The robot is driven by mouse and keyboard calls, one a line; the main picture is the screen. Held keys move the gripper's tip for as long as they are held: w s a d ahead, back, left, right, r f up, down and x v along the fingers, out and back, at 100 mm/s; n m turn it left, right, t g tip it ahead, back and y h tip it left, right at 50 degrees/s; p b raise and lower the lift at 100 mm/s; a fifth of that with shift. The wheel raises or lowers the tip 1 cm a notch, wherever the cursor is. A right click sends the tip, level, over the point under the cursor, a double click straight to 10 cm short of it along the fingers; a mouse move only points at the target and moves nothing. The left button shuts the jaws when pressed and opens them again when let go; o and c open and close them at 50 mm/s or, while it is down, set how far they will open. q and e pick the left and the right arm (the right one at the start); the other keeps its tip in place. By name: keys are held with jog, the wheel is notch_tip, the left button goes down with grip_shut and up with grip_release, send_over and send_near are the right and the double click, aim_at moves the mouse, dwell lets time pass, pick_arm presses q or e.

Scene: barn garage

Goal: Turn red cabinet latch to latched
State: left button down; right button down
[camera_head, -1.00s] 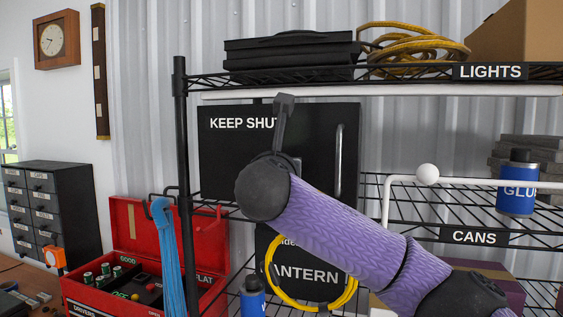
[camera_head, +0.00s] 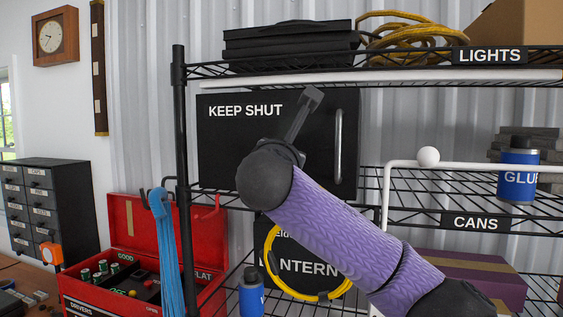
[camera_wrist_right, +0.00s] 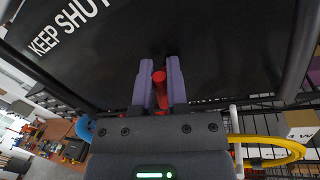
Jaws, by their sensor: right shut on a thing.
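The black cabinet (camera_head: 225,155) marked KEEP SHUT stands on the shelf rack in the head view. Its door appears shut, with an upright metal handle on the right. In the right wrist view, a small red latch (camera_wrist_right: 159,77) sits between the purple fingers of my right gripper (camera_wrist_right: 159,85), which is shut on it. The cabinet face (camera_wrist_right: 135,40) fills much of that view and appears tilted. In the head view my right wrist covers the latch and the fingers. My left gripper is in neither view.
The cabinet handle (camera_head: 338,150) is close to the right of my wrist. Wire shelves run above and below. A white rail with a round knob (camera_head: 428,156) and a blue glue bottle (camera_head: 517,175) are at the right. A red toolbox (camera_head: 125,230) is at lower left.

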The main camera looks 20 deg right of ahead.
jog(key=m, duration=0.1)
jog(key=m+b, duration=0.2)
jog(key=m, duration=0.1)
jog(key=shift+s+d+f+h, duration=0.1)
jog(key=shift+d+f+h, duration=0.15)
jog(key=shift+h, duration=0.15)
jog(key=shift+s+d+f+m+g+h+b, duration=0.15)
jog(key=shift+m+h+b, duration=0.45)
jog(key=shift+m, duration=1.35)
jog(key=shift+w+f+m+g+h+b, duration=0.15)
jog(key=shift+m+h+b, duration=0.5)
jog(key=shift+m, duration=1.35)
jog(key=shift+s+d+f+m+h+b, duration=0.2)
jog(key=shift+m+b, duration=0.7)
jog(key=shift+m, duration=1.05)
jog(key=shift+a, duration=0.15)
jog(key=shift+f, duration=0.1)
jog(key=c, duration=1)
grip_release()
jog(key=shift+o, duration=0.2)
